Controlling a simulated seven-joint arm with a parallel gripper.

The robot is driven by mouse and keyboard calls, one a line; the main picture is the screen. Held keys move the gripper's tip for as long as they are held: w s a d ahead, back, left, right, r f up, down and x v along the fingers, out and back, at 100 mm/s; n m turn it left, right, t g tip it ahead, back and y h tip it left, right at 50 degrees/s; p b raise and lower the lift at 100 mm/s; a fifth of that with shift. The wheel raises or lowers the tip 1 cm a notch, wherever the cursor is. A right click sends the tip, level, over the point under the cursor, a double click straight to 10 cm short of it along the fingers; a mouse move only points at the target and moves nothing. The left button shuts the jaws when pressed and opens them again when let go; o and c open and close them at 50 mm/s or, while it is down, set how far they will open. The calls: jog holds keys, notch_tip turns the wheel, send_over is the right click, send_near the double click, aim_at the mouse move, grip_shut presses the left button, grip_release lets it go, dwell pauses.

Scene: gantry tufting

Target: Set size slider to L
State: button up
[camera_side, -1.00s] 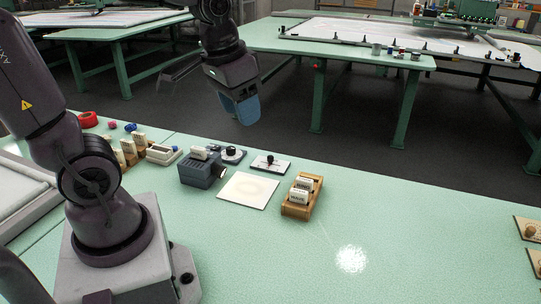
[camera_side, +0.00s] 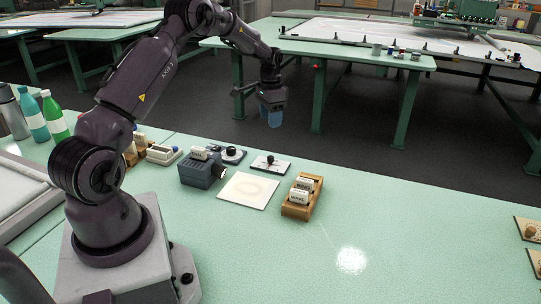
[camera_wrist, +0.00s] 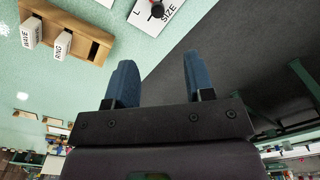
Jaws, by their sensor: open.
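The size slider (camera_side: 270,165) is a small white plate with a black knob (camera_side: 271,159), at the far edge of the green table in the side view. In the wrist view, part of the plate (camera_wrist: 147,20) shows at the top edge, with the letters "L" and "SIZE" and a dark knob (camera_wrist: 157,10). The rest of the plate is cut off. The knob stands apart from the "L". My gripper (camera_side: 274,121) is in the air beyond the slider in the side view. Its two blue fingers are apart and empty in the wrist view (camera_wrist: 160,65).
A wooden holder with stamps labelled "WAVE" and "RING" (camera_wrist: 100,48) stands near the slider. A round dial (camera_side: 230,154), a grey box (camera_side: 198,172) and a pale square pad (camera_side: 249,191) are to the left. The table's right side is mostly clear.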

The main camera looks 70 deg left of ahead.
aim_at(271, 157)
notch_tip(271, 157, down, 13)
jog(key=shift+s+d+f, duration=0.1)
dwell(0.4)
